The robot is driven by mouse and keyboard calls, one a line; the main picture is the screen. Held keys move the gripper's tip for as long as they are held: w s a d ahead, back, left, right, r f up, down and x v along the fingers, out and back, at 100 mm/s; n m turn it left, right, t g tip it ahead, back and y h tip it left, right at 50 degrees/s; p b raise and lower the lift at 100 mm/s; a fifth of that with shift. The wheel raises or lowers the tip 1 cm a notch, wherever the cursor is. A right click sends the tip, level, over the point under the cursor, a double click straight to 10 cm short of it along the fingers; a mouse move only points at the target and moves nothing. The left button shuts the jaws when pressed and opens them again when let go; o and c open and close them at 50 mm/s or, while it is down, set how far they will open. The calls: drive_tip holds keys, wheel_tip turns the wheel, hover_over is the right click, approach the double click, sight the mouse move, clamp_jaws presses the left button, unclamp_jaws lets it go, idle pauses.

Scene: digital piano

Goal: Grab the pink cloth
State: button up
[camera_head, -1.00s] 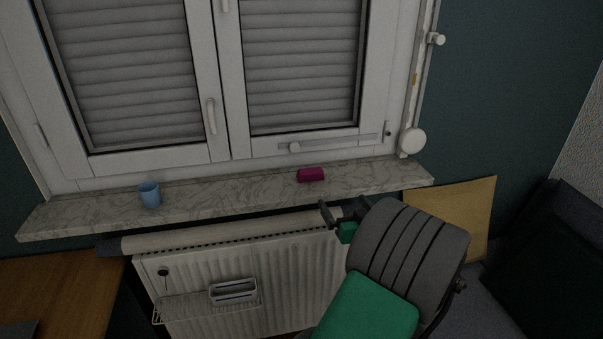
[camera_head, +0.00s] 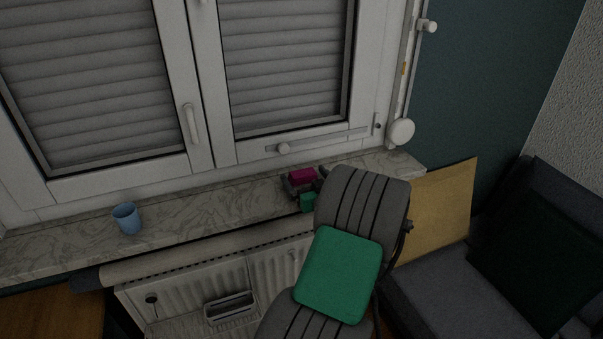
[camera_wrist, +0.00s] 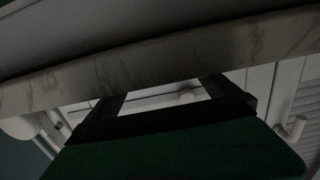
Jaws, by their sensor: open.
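The pink cloth (camera_head: 302,175) is a small, folded-looking magenta block near the back of the marble windowsill in the head view. My gripper (camera_head: 305,182) is at the sill, close in front of the cloth, with a dark finger showing near each side of it. The fingers are apart, and whether they touch the cloth cannot be told. In the wrist view my gripper (camera_wrist: 160,97) shows as dark, spread fingers beyond a dark green body. The cloth cannot be made out in the wrist view.
The marble windowsill (camera_head: 190,213) runs below the white window. A blue cup (camera_head: 126,218) stands on its left part, with clear sill between cup and cloth. A radiator (camera_head: 270,271) is below.

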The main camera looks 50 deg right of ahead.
drive_tip(key=shift+x, duration=1.25)
drive_tip(key=shift+s, duration=0.1)
drive_tip(key=shift+c, duration=0.3)
drive_tip(key=shift+d, duration=0.1)
drive_tip(key=c, duration=1.2)
drive_tip(key=shift+c, duration=0.5)
drive_tip(key=shift+r, duration=0.15)
